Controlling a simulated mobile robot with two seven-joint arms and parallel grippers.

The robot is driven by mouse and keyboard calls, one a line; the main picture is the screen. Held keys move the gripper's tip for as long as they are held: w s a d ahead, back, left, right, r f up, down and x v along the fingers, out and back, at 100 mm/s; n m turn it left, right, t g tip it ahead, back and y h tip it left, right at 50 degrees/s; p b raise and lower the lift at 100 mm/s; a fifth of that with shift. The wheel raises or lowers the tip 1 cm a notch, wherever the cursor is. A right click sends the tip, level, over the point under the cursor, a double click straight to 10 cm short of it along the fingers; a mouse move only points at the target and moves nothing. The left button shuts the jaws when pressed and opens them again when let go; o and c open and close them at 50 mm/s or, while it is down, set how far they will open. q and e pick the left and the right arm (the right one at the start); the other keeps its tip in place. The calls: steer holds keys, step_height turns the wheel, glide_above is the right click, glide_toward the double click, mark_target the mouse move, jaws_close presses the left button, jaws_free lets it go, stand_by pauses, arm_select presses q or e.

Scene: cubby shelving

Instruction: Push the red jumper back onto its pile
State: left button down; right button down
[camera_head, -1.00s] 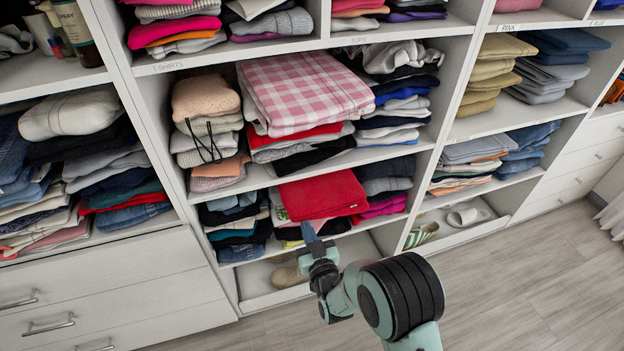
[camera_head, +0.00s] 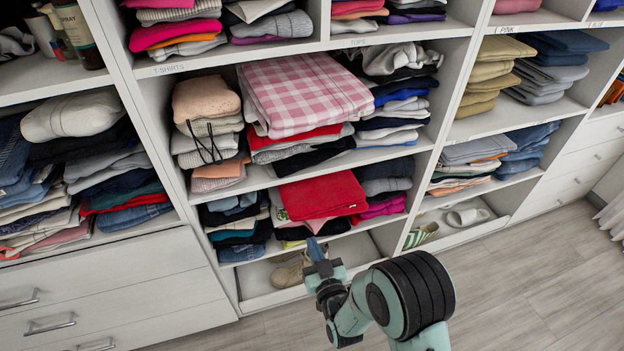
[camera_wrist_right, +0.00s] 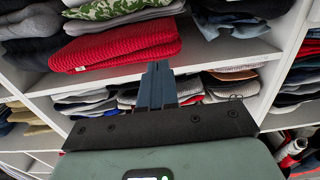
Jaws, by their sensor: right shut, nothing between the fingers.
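The red jumper (camera_head: 322,194) lies folded on top of a pile in the lower middle cubby in the head view. Its front reaches near the shelf's front edge. In the wrist view, which looks upside down, the knitted jumper (camera_wrist_right: 115,45) is left of the fingertips. My right gripper (camera_head: 316,246) is shut and empty, in front of and below the jumper, with a visible gap between them. Its blue fingers (camera_wrist_right: 158,72) also show together in the wrist view. The pile's lower clothes (camera_head: 300,230) show partly below the jumper. My left gripper is not in view.
Dark and pink folded clothes (camera_head: 382,203) sit close to the jumper's right, and another pile (camera_head: 236,225) to its left. A shelf board with a checked pink stack (camera_head: 305,93) is above. Beige shoes (camera_head: 289,271) stand below. The floor (camera_head: 520,280) in front is clear.

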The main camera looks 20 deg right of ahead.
steer(key=s, duration=0.4)
steer(key=shift+s, duration=0.2)
stand_by(0.5)
